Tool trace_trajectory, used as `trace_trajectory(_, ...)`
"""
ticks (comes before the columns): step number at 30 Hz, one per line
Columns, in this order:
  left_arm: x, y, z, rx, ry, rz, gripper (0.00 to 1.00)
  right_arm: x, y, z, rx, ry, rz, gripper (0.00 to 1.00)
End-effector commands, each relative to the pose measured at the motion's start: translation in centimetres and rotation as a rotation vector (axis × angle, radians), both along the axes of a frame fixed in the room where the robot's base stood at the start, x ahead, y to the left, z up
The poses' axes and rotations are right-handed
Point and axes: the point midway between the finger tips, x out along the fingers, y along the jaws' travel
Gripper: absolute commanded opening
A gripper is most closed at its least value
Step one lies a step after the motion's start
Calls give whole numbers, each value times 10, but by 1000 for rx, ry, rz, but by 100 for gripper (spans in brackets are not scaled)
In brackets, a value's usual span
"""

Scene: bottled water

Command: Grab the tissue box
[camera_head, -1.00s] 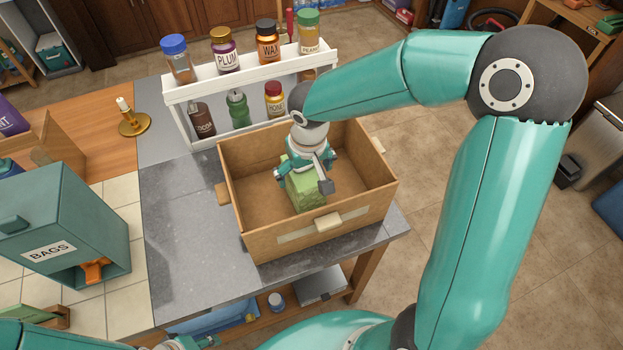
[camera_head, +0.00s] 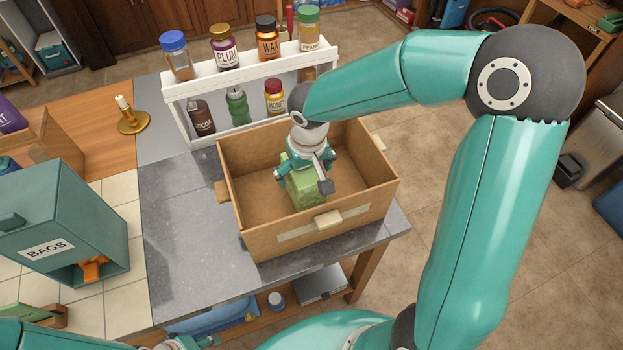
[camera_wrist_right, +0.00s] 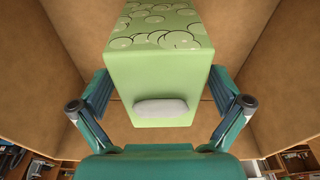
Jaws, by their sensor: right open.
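The tissue box (camera_head: 306,192) is a green block with a leafy round pattern. It stands inside an open cardboard box (camera_head: 350,218) on the grey worktop. My right gripper (camera_head: 302,176) reaches down into the cardboard box over the tissue box. In the right wrist view, the tissue box (camera_wrist_right: 155,75) sits between the two spread fingers of the right gripper (camera_wrist_right: 160,92), one finger on each side. Its pale oval slot faces the palm. The gripper is open; small gaps seem to show beside the fingers. Only a teal bit of my left gripper (camera_head: 192,343) shows at the bottom edge.
The cardboard walls surround the right gripper. A white rack (camera_head: 180,95) with several jars and bottles stands behind the box. A teal bags bin (camera_head: 75,215) and a brass candle holder (camera_head: 133,122) stand to the left. The grey worktop (camera_head: 185,230) is clear left of the box.

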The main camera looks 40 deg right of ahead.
Motion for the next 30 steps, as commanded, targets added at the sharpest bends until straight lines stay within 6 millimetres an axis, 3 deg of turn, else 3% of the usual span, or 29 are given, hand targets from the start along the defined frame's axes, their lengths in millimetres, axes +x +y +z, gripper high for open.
trace_trajectory(10, 0, 0, -1, 0, 0, 0, 40, 0, 0, 0, 0, 0, 0, 100)
trace_trajectory(22, 0, 0, -1, 0, 0, 0, 40, 0, -1, 0, -1, 0, -1, 35)
trace_trajectory(30, 0, 0, 0, 0, 0, 0, 40, 0, -1, 0, -1, 0, -2, 31)
